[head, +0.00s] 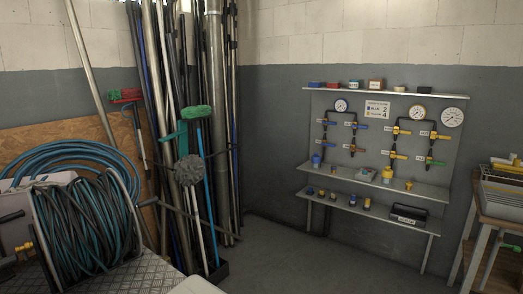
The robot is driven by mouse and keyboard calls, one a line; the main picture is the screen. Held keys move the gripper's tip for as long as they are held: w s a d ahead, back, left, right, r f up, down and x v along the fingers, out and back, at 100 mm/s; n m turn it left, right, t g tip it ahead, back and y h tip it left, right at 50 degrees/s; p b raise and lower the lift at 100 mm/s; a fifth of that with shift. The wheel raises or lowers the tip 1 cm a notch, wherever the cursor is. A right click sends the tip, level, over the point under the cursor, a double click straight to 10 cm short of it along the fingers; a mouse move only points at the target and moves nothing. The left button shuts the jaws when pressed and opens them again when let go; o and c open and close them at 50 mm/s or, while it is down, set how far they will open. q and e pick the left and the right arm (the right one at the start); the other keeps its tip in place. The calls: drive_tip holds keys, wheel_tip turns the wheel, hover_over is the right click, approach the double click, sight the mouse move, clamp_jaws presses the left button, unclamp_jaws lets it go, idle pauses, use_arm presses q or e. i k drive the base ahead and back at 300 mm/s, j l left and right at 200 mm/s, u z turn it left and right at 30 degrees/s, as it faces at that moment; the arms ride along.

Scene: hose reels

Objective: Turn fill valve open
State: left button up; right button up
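A grey panel (384,173) on the back wall carries several small valves on dark pipes. They include a blue-handled valve (328,122), an orange one (355,148), a yellow one (401,131) and a green-handled one (435,162). Their labels are too small to read, so I cannot tell which is the fill valve or whether it is open. Round gauges sit above, one small gauge (341,105) at left and a larger gauge (452,117) at right. A brass fitting (23,249) shows by the hose reel (88,225) at left. Neither gripper is in view.
Shelves below the panel, such as the lower shelf (340,205), hold small bottles and a black case (408,214). Poles and brushes (188,171) stand at left centre. A wooden-legged table (490,215) stands at right. The grey floor (300,262) before the panel is clear.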

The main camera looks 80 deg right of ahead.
sight(443, 165)
drive_tip(key=z, duration=0.95)
drive_tip(key=l+z, duration=0.1)
drive_tip(key=z, duration=0.9)
drive_tip(key=l+z, duration=0.1)
drive_tip(key=z, duration=1.8)
drive_tip(key=i, duration=0.05)
